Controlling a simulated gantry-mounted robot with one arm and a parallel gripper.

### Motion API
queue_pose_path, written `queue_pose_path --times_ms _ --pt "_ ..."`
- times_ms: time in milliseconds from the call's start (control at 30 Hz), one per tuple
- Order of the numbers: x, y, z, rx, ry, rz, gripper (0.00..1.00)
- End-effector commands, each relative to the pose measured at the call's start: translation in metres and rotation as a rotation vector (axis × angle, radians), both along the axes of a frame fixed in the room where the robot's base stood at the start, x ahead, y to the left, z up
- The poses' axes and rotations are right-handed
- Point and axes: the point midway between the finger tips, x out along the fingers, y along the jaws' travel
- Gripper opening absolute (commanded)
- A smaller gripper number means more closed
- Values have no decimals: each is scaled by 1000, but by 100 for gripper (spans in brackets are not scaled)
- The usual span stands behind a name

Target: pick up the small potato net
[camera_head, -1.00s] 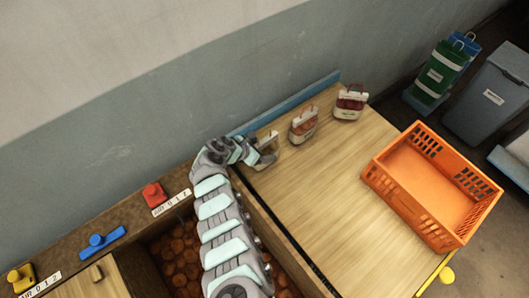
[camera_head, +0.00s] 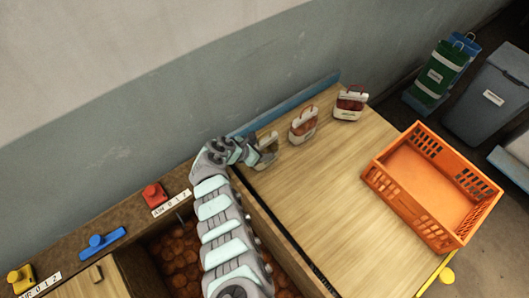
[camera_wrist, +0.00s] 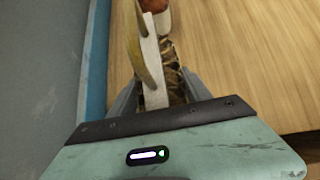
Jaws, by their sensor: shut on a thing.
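The small potato net (camera_head: 267,147) stands upright at the left end of the row on the wooden table, near the blue rail. It is a pale brownish net with a light band. My gripper (camera_head: 255,151) is at its left side and partly covers it. In the wrist view, the brown netting (camera_wrist: 173,78) and its white and yellowish top strip lie between the fingers of my gripper (camera_wrist: 160,93), which is shut on it. Whether its base touches the table cannot be told.
Two reddish nets, a middle one (camera_head: 303,124) and a far one (camera_head: 350,103), stand farther right along the blue rail (camera_head: 290,103). An orange crate (camera_head: 405,205) sits at the table's right side. The wooden table (camera_head: 325,190) is clear between.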

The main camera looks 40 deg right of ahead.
Motion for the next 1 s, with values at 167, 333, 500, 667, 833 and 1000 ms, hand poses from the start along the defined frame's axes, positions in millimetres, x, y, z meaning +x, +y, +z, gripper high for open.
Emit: queue_pose_path --times_ms 167,333,500,667,833,1000 --pt "0 0 0 0 0 0 0" --pt "0 0 1 -1 0 0 0" --pt "0 0 2 -1 0 0 0" --pt "1 0 11 -2 -3 0 0" --pt "1 -1 39 -5 -3 3 0" --pt "1 -1 72 -6 -7 0 0"
